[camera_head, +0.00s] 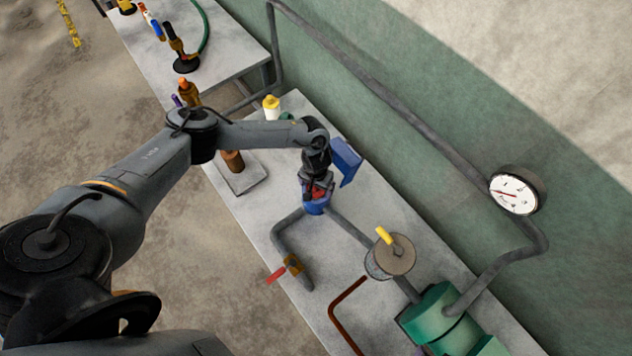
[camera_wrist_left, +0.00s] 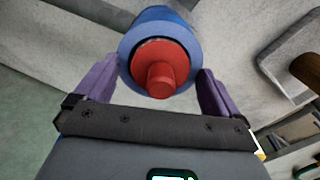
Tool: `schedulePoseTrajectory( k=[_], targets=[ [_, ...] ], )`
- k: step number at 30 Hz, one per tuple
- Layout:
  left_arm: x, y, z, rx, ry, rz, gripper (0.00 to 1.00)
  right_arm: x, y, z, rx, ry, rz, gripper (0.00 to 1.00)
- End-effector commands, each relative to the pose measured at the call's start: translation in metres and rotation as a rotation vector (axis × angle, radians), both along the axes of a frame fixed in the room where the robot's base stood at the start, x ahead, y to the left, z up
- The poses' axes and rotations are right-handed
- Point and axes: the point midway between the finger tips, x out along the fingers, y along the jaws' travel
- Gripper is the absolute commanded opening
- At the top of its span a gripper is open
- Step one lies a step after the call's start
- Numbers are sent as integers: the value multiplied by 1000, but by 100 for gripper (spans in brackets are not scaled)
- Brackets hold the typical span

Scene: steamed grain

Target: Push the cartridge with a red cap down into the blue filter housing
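The blue filter housing (camera_head: 315,209) stands on the pale bench, partly hidden by my left gripper (camera_head: 317,188). In the left wrist view, the red cap (camera_wrist_left: 162,72) with its round knob sits within the rim of the blue housing (camera_wrist_left: 151,22). The cartridge body below the cap is hidden. My left gripper's two purple fingers (camera_wrist_left: 157,68) are wide apart, one on each side of the red cap. Whether they touch the housing rim cannot be told. My right gripper is not in view.
Pipes run along the bench beside the housing. A red-handled valve (camera_head: 291,265), a round canister with a yellow handle (camera_head: 392,258) and a green machine (camera_head: 437,318) stand nearby. A blue angled panel (camera_head: 346,162) is close behind the gripper. A gauge (camera_head: 516,191) is at the wall.

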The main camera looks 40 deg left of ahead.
Motion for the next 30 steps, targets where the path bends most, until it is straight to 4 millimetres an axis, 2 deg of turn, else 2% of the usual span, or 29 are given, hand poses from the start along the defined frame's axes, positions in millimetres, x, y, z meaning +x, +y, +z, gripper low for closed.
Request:
schedulePoseTrajectory(
  k=[8, 13, 30],
  targets=[
    [0, 0, 0, 1, 1, -1, 100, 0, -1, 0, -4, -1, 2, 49],
    [0, 0, 9, -1, 1, 0, 100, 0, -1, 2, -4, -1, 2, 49],
    [1, -1, 95, -1, -1, -2, 100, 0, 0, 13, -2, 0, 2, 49]
  ],
)
